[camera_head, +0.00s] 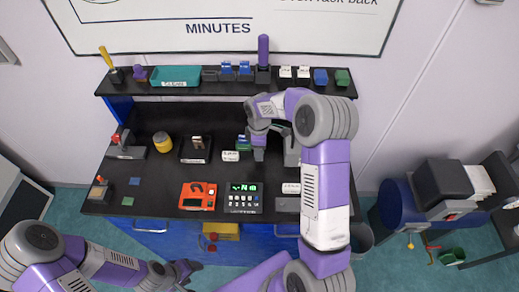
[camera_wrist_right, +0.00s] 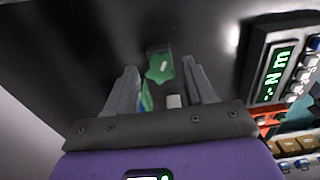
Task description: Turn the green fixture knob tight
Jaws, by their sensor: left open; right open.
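The green knob (camera_wrist_right: 160,67) shows in the right wrist view as a lobed green piece with a pale mark, against a dark surface. My right gripper (camera_wrist_right: 159,72) is open, its two grey fingers on either side of the knob in that view. I cannot tell whether they touch it. A green and blue strip shows beside the left finger, partly hidden. In the head view my right gripper (camera_head: 259,153) reaches down over the middle of the bench, beside a small green and blue piece (camera_head: 242,142). My left gripper (camera_head: 186,269) is open and empty, low in front of the bench.
The black bench (camera_head: 155,185) holds an orange device (camera_head: 198,196), a lit green display panel (camera_head: 245,197), a yellow jar (camera_head: 163,142) and a white-labelled block (camera_head: 231,156). A raised shelf (camera_head: 215,88) with several items runs behind. The bench's left middle is fairly clear.

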